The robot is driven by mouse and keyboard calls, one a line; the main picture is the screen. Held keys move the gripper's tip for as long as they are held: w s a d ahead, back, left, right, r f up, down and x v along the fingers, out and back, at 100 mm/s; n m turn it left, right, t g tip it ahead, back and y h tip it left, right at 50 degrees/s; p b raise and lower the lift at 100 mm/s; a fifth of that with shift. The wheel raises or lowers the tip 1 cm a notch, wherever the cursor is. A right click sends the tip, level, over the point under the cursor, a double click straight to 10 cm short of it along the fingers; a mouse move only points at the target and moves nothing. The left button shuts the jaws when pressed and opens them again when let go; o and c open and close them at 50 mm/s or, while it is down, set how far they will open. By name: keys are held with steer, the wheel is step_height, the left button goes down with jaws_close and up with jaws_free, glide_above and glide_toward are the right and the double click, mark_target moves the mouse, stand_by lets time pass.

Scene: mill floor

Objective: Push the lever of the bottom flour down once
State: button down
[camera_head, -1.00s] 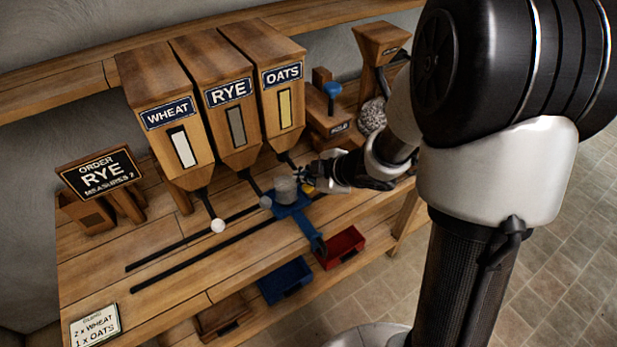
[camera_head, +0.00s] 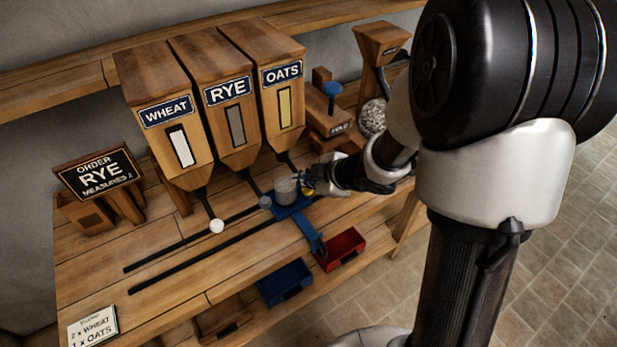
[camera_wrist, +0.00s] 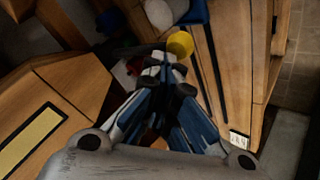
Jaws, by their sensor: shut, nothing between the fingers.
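Three wooden hoppers are labelled WHEAT (camera_head: 166,112), RYE (camera_head: 228,91) and OATS (camera_head: 283,75). The wheat lever has a white knob (camera_head: 216,226), and the rye lever a grey knob (camera_head: 265,202). A yellow knob (camera_head: 308,190) is by the oats hopper, partly hidden by my gripper (camera_head: 316,180); it also shows in the wrist view (camera_wrist: 180,45). My gripper is shut and empty, its fingertips (camera_wrist: 160,68) close beside the yellow knob; I cannot tell whether they touch. A card (camera_head: 93,327) at lower left reads 2 x WHEAT above 1 x OATS.
A grey cup (camera_head: 285,191) stands on a blue carriage (camera_head: 307,226) close to my gripper. An order board (camera_head: 100,174) reads RYE, MEASURES 2. A blue bin (camera_head: 284,282) and a red bin (camera_head: 340,248) are at the bench's front. A wooden machine (camera_head: 328,118) stands behind my gripper.

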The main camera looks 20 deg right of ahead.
steer(key=shift+f+b, duration=0.5)
steer(key=shift+f, duration=0.15)
stand_by(0.4)
stand_by(0.5)
steer(key=shift+r+p, duration=3)
steer(key=shift+p, duration=0.1)
step_height(320, 180, up, 5)
steer(key=p, duration=0.5)
